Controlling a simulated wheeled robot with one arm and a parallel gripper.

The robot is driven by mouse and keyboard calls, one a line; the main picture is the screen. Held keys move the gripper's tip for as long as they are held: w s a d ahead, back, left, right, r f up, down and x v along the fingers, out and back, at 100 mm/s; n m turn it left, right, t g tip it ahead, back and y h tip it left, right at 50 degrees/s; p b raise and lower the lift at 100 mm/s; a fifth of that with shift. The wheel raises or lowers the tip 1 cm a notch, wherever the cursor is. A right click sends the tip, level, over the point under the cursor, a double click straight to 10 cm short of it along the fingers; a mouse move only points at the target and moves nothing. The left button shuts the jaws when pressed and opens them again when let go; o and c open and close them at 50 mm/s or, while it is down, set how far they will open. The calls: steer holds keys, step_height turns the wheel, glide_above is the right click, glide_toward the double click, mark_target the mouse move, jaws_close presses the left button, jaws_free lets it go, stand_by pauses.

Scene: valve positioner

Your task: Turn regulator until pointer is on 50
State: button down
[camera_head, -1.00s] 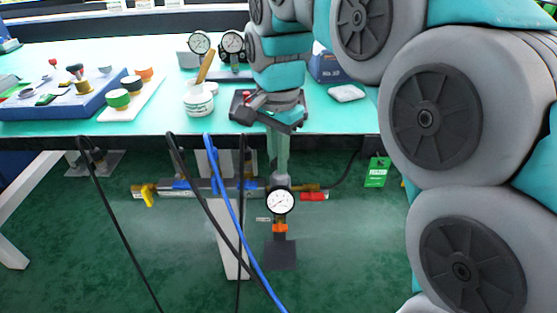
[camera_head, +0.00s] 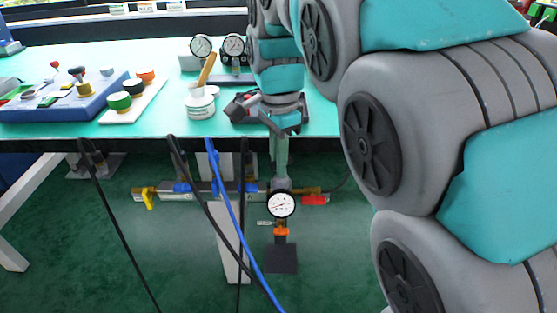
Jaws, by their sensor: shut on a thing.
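The gauge (camera_head: 281,204) has a white round face with a black rim and faces me. It sits on a pipe assembly below the table's front edge. Its pointer is too small to read against the scale. My gripper (camera_head: 280,172) points straight down just above the gauge, its fingers shut on the regulator at the top of the assembly. The regulator itself is mostly hidden by the fingers and the gauge. An orange part (camera_head: 281,231) shows under the gauge.
A yellow-handled valve (camera_head: 148,197) is at the pipe's left and a red handle (camera_head: 314,201) at its right. Black hoses and a blue hose (camera_head: 232,213) hang in front.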

steer(key=c, duration=0.9)
jaws_free()
steer(key=shift+r, duration=3.9)
steer(key=shift+d, duration=0.1)
steer(key=s+d+f+n, duration=0.4)
steer(key=s+f, duration=0.3)
steer(key=s, duration=0.1)
steer(key=s+d+f+n+g, duration=0.1)
steer(key=s+d+f+n, duration=0.3)
steer(key=s+f, duration=0.3)
steer(key=s+d+f+n, duration=0.4)
steer(key=s+f, duration=0.3)
steer(key=s, duration=0.2)
steer(key=shift+s+d+f+g, duration=0.3)
steer(key=shift+d+g, duration=0.1)
steer(key=shift+d, duration=0.15)
